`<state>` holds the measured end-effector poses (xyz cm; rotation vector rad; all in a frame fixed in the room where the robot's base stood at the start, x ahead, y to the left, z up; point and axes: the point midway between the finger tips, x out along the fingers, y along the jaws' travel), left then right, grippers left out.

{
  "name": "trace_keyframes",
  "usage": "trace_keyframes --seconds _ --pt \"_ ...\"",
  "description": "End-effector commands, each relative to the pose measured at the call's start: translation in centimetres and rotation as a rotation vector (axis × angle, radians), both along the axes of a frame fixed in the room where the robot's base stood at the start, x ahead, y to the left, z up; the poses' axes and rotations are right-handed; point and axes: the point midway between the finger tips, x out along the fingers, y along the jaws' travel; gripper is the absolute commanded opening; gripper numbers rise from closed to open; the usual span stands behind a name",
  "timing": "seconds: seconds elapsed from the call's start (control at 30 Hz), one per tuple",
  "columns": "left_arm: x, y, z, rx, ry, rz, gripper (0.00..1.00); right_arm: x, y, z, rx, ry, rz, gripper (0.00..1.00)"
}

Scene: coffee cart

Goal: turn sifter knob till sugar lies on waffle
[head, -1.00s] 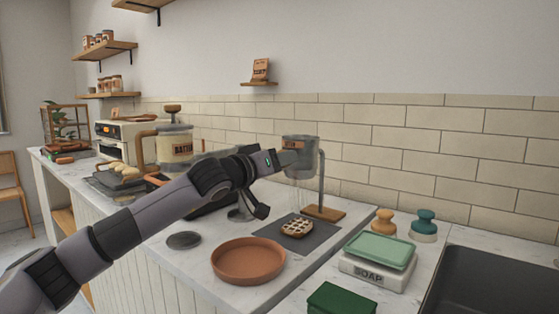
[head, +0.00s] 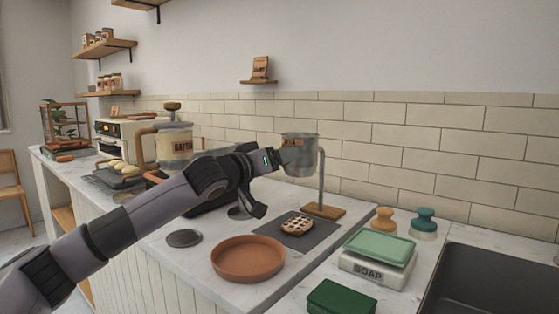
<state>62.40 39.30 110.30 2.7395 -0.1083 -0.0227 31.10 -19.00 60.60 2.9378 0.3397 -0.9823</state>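The sifter (head: 303,160) is a grey metal cup on a stand with a wooden base (head: 324,212). The waffle (head: 296,226) lies on a dark mat (head: 318,236) below and in front of the sifter. I see no clear white sugar on it at this size. My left gripper (head: 276,161) reaches in from the left with its end at the sifter's left side. The knob and the fingertips cannot be made out there, so I cannot tell whether the gripper is shut on the knob. My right gripper is not in view.
A terracotta plate (head: 247,260) sits in front of the mat. A batter jug (head: 174,148) stands behind my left arm.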

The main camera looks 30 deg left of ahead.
Motion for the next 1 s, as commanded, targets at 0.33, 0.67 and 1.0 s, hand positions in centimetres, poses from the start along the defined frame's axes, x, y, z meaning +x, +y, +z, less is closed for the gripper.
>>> trace_keyframes --seconds 0.33,0.67,1.0 --pt "-4.7 0.4 -0.3 0.004 0.001 0.001 0.69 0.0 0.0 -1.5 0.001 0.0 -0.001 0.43" --pt "-6.4 0.5 -0.1 0.002 0.001 0.001 0.69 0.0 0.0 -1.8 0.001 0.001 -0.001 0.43" --pt "-6.4 0.5 0.0 0.002 0.001 0.001 0.69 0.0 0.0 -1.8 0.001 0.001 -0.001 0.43"
